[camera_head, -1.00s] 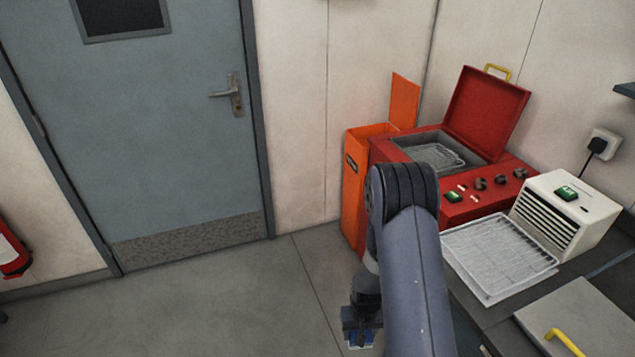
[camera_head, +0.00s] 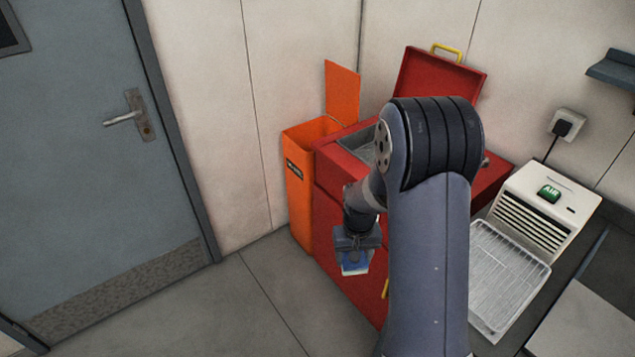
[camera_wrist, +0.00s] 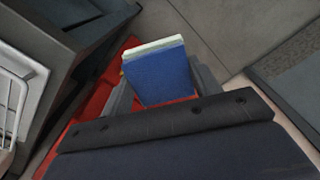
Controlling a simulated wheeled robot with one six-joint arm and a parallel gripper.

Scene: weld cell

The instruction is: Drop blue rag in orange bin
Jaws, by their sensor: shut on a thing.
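The blue rag (camera_wrist: 160,75) is a folded blue block with a pale layer at its far edge, held between the two fingers in the wrist view. In the head view my gripper (camera_head: 357,252) points down, shut on the rag (camera_head: 355,266), whose blue and pale lower end shows below the fingers. The orange bin (camera_head: 298,200) is tall and narrow and stands against the wall, left of the red cabinet. Its orange lid (camera_head: 342,92) stands up and its top is open. My gripper is right of the bin and lower than its rim in the picture.
The red cabinet (camera_head: 336,240) with a raised red lid (camera_head: 432,72) adjoins the bin, partly behind my arm. A wire rack tray (camera_head: 508,275) and a white air unit (camera_head: 545,205) are at the right. Clear floor (camera_head: 235,310) lies left of the cabinet, before the grey door (camera_head: 85,150).

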